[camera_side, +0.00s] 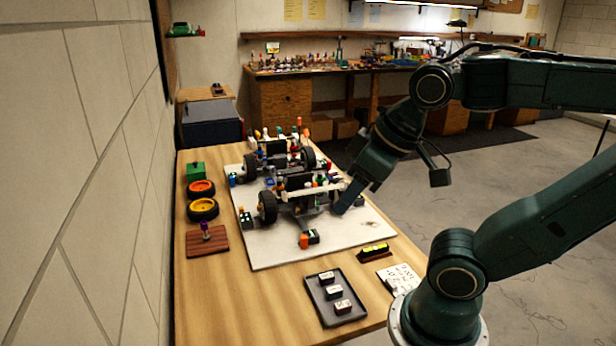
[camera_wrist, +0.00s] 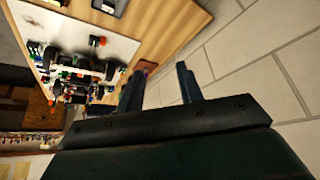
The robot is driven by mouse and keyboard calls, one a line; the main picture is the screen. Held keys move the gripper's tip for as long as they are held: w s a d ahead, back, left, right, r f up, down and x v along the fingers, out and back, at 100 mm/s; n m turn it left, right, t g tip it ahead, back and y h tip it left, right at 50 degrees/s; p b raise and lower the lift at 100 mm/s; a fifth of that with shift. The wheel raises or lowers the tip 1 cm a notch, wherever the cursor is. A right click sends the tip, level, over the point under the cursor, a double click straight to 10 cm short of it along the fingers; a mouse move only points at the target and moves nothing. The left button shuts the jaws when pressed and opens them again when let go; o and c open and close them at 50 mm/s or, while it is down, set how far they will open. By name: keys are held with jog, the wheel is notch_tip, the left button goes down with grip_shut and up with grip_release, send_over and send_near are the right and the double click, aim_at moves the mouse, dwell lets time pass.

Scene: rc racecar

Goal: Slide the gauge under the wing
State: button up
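The racecar (camera_side: 290,175) stands on a white board (camera_side: 290,245) on the wooden table, with black wheels showing. A pale crossbar (camera_side: 312,192) at its near end looks like the wing. Three small dark blocks with white tops, possibly gauges, lie in a black tray (camera_side: 318,312); the middle one (camera_side: 333,291) is among them. I cannot tell which thing is the gauge. My gripper (camera_side: 345,205) is low beside the car's near right corner in the side view; contact is unclear. In the wrist view its two fingers (camera_wrist: 158,90) are apart, with nothing visible between them.
A yellow-topped piece on a dark red base (camera_side: 374,252) and a white note (camera_side: 399,278) lie near the tray. Orange and yellow rings (camera_side: 202,208), a green box (camera_side: 196,170) and a brown block (camera_side: 207,242) line the left side. Small blocks (camera_side: 312,237) sit on the board.

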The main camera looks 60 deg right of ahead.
jog(key=shift+o, duration=0.2)
jog(key=n+g+y, duration=0.2)
jog(key=n+y, duration=0.1)
jog(key=n, duration=0.6)
send_over(305, 236)
jog(key=s+d, duration=0.4)
notch_tip(305, 236, down, 21)
jog(key=shift+a, duration=0.1)
jog(key=x, duration=1.3)
jog(key=shift+s+a+f, duration=0.1)
jog(key=shift+a+f, duration=0.1)
jog(key=shift+f, duration=0.15)
